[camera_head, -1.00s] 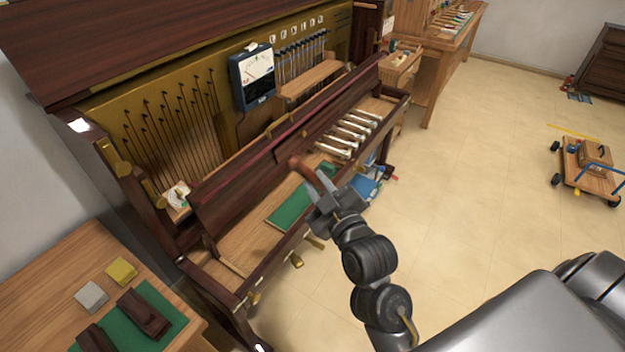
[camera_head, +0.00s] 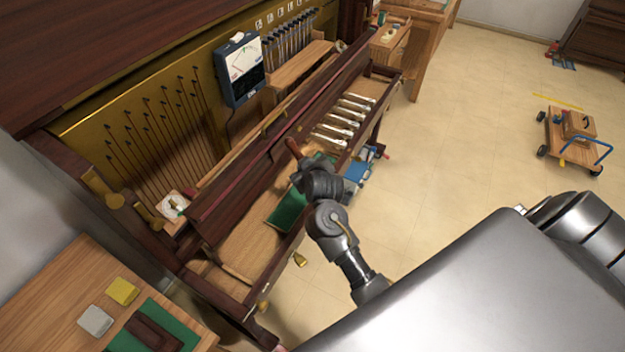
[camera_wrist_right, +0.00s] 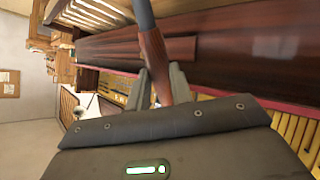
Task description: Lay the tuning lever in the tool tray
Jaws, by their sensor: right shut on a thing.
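The tuning lever (camera_wrist_right: 155,62) has a reddish-brown wooden handle and a grey shaft (camera_wrist_right: 144,12). My right gripper (camera_wrist_right: 161,82) is shut on its handle in the right wrist view. In the head view the handle end (camera_head: 293,147) sticks up past my right gripper (camera_head: 302,166), above the piano's open key bed; the rest of the lever is hidden there. A green felt-like surface (camera_head: 288,210) lies below, on the key bed. I cannot tell for certain which thing is the tool tray. My left gripper is not in view.
The piano's long dark rail (camera_head: 235,175) runs close behind my right gripper. Several pale keys (camera_head: 345,119) lie to the right. A blue meter (camera_head: 240,70) hangs on the piano. A side table (camera_head: 55,300) at lower left holds small blocks and a green mat (camera_head: 178,325).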

